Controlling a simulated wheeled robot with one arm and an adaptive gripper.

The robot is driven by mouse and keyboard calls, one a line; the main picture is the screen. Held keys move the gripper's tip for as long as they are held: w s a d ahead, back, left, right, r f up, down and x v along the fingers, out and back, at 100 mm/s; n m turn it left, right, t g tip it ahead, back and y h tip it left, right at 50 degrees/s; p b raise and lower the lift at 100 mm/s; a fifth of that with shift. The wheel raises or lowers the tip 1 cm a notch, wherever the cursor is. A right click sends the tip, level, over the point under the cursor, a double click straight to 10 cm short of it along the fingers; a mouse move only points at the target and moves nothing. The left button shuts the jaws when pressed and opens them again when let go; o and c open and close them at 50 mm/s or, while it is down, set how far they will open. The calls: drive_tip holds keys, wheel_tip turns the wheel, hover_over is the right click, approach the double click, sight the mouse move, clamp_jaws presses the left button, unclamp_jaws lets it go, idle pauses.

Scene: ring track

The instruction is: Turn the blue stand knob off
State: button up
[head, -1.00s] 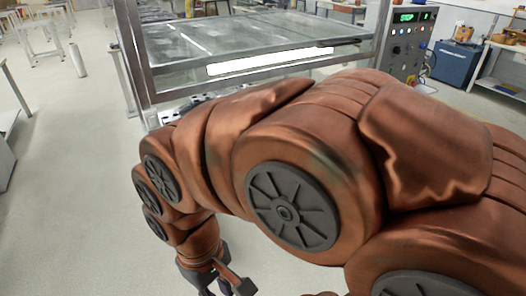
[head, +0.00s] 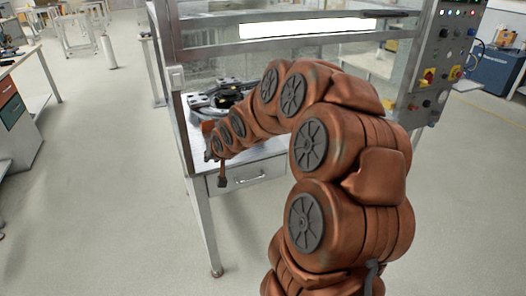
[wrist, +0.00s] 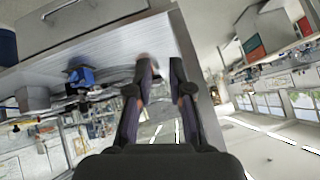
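In the wrist view a small blue knob-like piece (wrist: 80,76) stands left of my gripper (wrist: 163,66), close to the pale bench edge. My gripper's two dark fingers are apart, with nothing seen held between them. The blue piece lies outside the fingers and is not touched. In the head view my gripper (head: 222,181) hangs low by the front of the bench, small and partly hidden by my arm. I cannot make out the blue knob in the head view.
A metal bench (head: 207,215) with a drawer (head: 252,177) and glass enclosure stands ahead. Dark ring equipment (head: 222,94) sits inside. A control panel (head: 432,72) with switches is at the right. Open floor lies left, with a drawer cabinet (head: 12,110) at the far left.

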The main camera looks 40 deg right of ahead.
drive_tip(key=w+d+f+m+t+b, duration=0.25)
drive_tip(key=w+d+f, duration=0.2)
drive_tip(key=d, duration=0.25)
drive_tip(key=m+t+h+b, duration=0.4)
drive_tip(key=t+b, duration=0.2)
drive_tip(key=b, duration=0.3)
approach(263, 146)
drive_tip(key=w+r, duration=0.2)
drive_tip(key=r, duration=0.1)
drive_tip(key=shift+w+d, duration=0.15)
drive_tip(key=shift+d, duration=0.15)
drive_tip(key=shift+x, duration=3.9)
drive_tip(key=shift+d+r, duration=0.1)
drive_tip(key=shift+d, duration=0.05)
clamp_jaws()
